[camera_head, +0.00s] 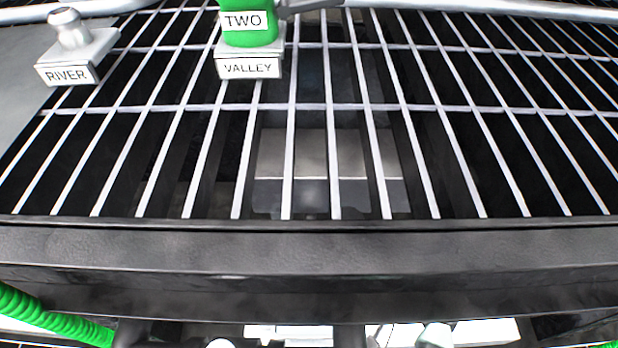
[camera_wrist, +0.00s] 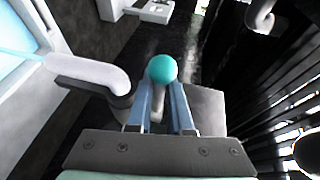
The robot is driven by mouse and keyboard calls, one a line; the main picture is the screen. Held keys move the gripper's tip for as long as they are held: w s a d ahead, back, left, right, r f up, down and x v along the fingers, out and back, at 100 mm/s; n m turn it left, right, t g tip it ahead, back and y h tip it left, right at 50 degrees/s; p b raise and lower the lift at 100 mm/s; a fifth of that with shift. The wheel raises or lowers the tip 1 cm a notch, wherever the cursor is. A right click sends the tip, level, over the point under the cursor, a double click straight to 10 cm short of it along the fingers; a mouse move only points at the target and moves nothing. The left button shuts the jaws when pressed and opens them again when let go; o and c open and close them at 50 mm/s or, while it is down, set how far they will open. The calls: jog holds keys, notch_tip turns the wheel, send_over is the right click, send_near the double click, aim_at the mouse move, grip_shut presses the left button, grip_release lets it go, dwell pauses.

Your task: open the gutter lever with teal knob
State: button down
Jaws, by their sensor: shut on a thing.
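The teal knob (camera_wrist: 161,69) of the gutter lever shows as a round ball in the wrist view, at the ends of my fingers. My gripper (camera_wrist: 161,86) is shut on the lever at this knob, with one blue-grey finger on each side. A short pale stem shows between the fingers below the ball. The rest of the lever is mostly hidden by my fingers. The head view shows neither the teal knob nor my gripper.
A pale rounded pipe or handle (camera_wrist: 95,76) lies close left of my fingers. Dark slats run along the right. In the head view, a metal grate (camera_head: 290,150) spans the middle, with a RIVER-labelled fitting (camera_head: 68,74) and a VALLEY-labelled fitting (camera_head: 249,68) under a green part marked TWO (camera_head: 250,36).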

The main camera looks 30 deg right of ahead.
jog(key=shift+w, duration=0.1)
dwell(0.3)
jog(key=c, duration=0.8)
grip_release()
jog(key=shift+c, duration=0.2)
jog(key=p+v, duration=0.6)
jog(key=v, duration=0.7)
jog(key=shift+p, duration=0.3)
